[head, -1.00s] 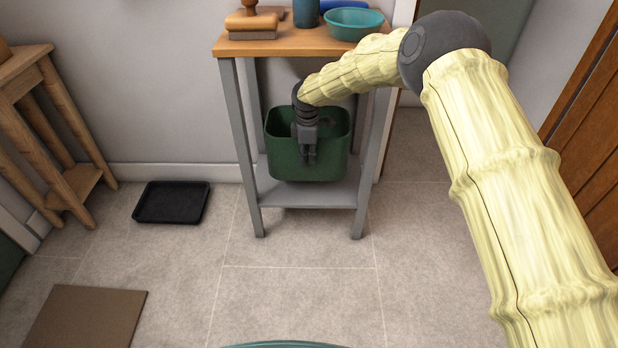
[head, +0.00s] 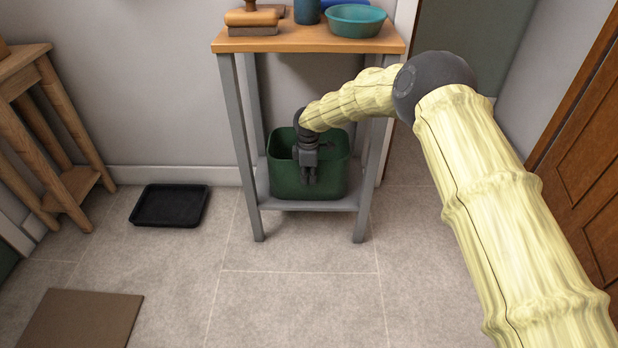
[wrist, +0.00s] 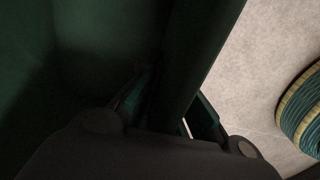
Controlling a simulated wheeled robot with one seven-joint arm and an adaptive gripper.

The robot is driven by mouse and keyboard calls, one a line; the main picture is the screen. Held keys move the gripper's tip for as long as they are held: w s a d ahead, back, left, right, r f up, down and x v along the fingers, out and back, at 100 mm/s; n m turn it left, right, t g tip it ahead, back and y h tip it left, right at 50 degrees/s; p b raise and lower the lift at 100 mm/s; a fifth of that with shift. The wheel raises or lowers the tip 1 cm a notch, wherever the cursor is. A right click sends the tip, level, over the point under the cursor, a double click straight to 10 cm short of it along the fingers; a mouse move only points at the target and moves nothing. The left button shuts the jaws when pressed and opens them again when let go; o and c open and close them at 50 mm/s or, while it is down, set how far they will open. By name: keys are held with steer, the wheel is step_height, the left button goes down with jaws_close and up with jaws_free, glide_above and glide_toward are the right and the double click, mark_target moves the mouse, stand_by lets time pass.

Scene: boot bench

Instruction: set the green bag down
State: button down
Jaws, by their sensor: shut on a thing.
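The green bag (head: 330,181) is an open-topped, bin-like container. In the head view it is at the lower shelf (head: 277,202) of the grey-legged bench, upright. It looks to be at shelf level, but I cannot tell whether its base touches the shelf. My gripper (head: 309,180) points down at its front wall and is shut on that rim. In the wrist view the green bag (wrist: 190,60) fills the left and middle, with its wall between the fingers of my gripper (wrist: 165,115). The bag's base is hidden in the wrist view.
The bench's wooden top (head: 300,41) holds a brush (head: 252,17), a blue cup (head: 307,11) and a teal bowl (head: 354,21). A black tray (head: 170,205) and a brown mat (head: 80,318) lie on the floor. A wooden stand (head: 50,130) is at left. The middle floor is clear.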

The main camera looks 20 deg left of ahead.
steer(key=shift+f, duration=0.1)
steer(key=c, duration=1.6)
jaws_free()
steer(key=shift+s+r+p, duration=0.1)
steer(key=shift+r+p, duration=1.4)
steer(key=shift+r, duration=2.35)
